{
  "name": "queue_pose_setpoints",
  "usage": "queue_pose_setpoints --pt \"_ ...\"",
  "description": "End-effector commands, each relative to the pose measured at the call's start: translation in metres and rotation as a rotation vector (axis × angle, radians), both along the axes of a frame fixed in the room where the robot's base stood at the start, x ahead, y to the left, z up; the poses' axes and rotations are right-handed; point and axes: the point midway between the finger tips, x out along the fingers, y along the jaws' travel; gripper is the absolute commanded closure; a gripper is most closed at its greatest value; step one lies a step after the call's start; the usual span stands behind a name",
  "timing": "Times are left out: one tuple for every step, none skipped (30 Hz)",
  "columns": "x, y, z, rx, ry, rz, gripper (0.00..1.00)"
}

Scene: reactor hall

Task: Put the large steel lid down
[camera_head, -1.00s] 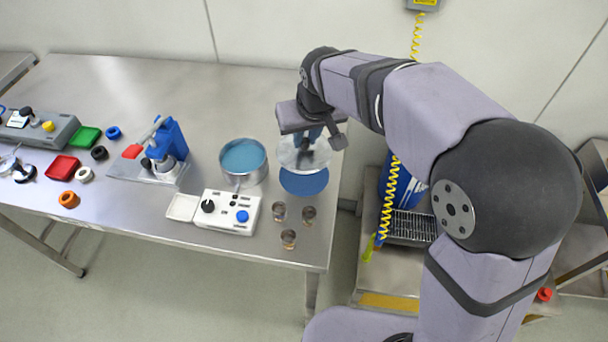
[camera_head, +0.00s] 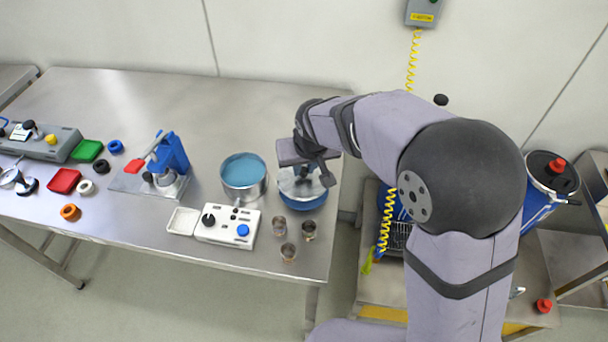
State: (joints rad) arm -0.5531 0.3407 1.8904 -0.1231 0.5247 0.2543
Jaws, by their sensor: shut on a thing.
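The large steel lid (camera_head: 301,188) is a shiny round disc at the right end of the steel table. It is level and lies over a round blue mat (camera_head: 303,204), whose front part shows below it. My gripper (camera_head: 303,174) is above the lid and shut on its handle, which the jaws mostly hide. I cannot tell whether the lid touches the mat or hangs just above it.
An open steel pot (camera_head: 244,187) with blue inside stands just left of the lid. A white control box (camera_head: 226,226) and several small metal cups (camera_head: 288,251) are in front. A blue press (camera_head: 168,156) stands further left. The table's back is clear.

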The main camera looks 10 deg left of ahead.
Motion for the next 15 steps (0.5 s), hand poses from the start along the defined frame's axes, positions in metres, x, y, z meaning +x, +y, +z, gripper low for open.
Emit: queue_pose_setpoints --pt "0.0 0.0 0.0 0.0 -0.001 0.0 1.0" --pt "0.0 0.0 -0.001 0.0 0.0 0.0 1.0" --pt "0.0 0.0 -0.003 0.0 0.001 0.0 1.0" --pt "-0.001 0.0 -0.005 -0.001 0.002 0.0 1.0" --pt "-0.001 0.0 -0.008 -0.001 0.003 0.0 1.0" --pt "-0.001 -0.001 -0.013 -0.002 0.004 0.001 1.0" --pt "-0.001 -0.001 -0.017 -0.002 0.004 0.001 1.0" --pt "-0.001 0.0 -0.02 -0.002 0.004 0.001 1.0" --pt "-0.001 0.0 -0.025 -0.002 0.004 0.001 1.0" --pt "-0.001 0.0 -0.028 -0.001 0.003 0.0 1.0" --pt "-0.001 0.0 -0.031 -0.001 0.003 0.0 1.0" --pt "-0.001 0.0 -0.034 -0.001 0.002 0.0 1.0" --pt "0.0 0.0 -0.035 -0.001 0.001 0.001 1.0" --pt "0.0 0.0 -0.036 0.0 0.0 0.001 1.0" --pt "0.0 0.0 -0.037 0.0 0.0 0.001 1.0"
